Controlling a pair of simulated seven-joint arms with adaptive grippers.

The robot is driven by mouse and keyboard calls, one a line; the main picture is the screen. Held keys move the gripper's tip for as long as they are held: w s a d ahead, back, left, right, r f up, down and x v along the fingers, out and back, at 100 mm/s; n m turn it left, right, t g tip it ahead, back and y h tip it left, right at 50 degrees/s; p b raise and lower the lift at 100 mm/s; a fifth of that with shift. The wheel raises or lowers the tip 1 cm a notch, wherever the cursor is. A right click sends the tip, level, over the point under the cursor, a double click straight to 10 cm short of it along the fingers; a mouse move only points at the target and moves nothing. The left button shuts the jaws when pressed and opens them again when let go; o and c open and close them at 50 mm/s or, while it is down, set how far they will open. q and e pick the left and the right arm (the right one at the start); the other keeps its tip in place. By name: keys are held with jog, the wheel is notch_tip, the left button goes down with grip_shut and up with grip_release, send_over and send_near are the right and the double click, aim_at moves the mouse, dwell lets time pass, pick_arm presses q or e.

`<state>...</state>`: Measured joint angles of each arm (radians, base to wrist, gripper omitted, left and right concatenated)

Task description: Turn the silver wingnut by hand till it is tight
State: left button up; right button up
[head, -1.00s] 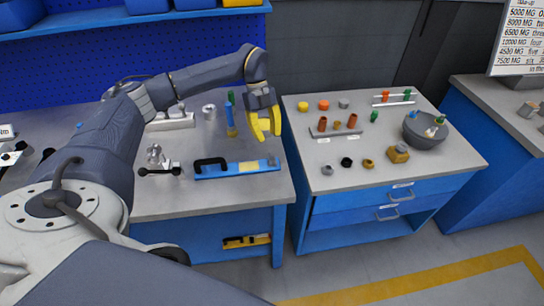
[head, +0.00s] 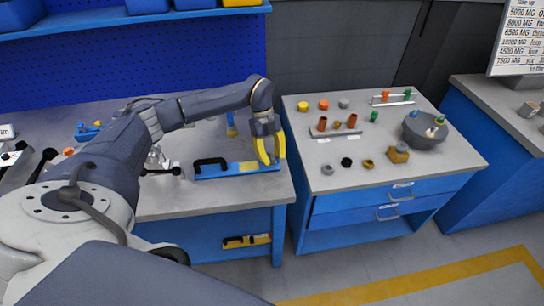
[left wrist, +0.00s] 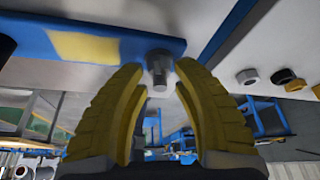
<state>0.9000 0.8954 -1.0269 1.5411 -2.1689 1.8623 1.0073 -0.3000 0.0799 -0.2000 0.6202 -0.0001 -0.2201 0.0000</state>
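A blue bar fixture (head: 212,172) with a black handle and a yellow label lies near the front right of the left bench. It also shows at the top of the left wrist view (left wrist: 25,35). A grey metal stud or nut (left wrist: 158,68) stands at its end; I cannot make out wings on it, so I cannot tell if it is the silver wingnut. My left gripper (head: 269,158) has yellow fingers and is at the bar's right end. In the left wrist view its fingers (left wrist: 160,78) are apart, one either side of the grey piece, with gaps visible. My right gripper is not in view.
A black-knobbed lever (head: 165,171) is left of the bar. A gap separates the two benches.

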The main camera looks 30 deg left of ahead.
pick_arm(q)
jog(key=shift+o, duration=0.3)
grip_shut()
jog(key=m+g+y, duration=0.1)
jog(key=m, duration=0.3)
jog(key=shift+m, duration=0.3)
jog(key=m, duration=0.2)
jog(key=m+g+y, duration=0.1)
jog(key=m, duration=0.1)
jog(key=shift+y, duration=0.3)
jog(key=m+y, duration=0.1)
jog(key=m, duration=0.2)
jog(key=m+y, duration=0.1)
jog(key=m, duration=0.2)
jog(key=shift+m, duration=0.4)
jog(key=m+y, duration=0.2)
jog(key=m, duration=0.2)
jog(key=shift+m+t, duration=0.3)
jog(key=shift+m, duration=0.3)
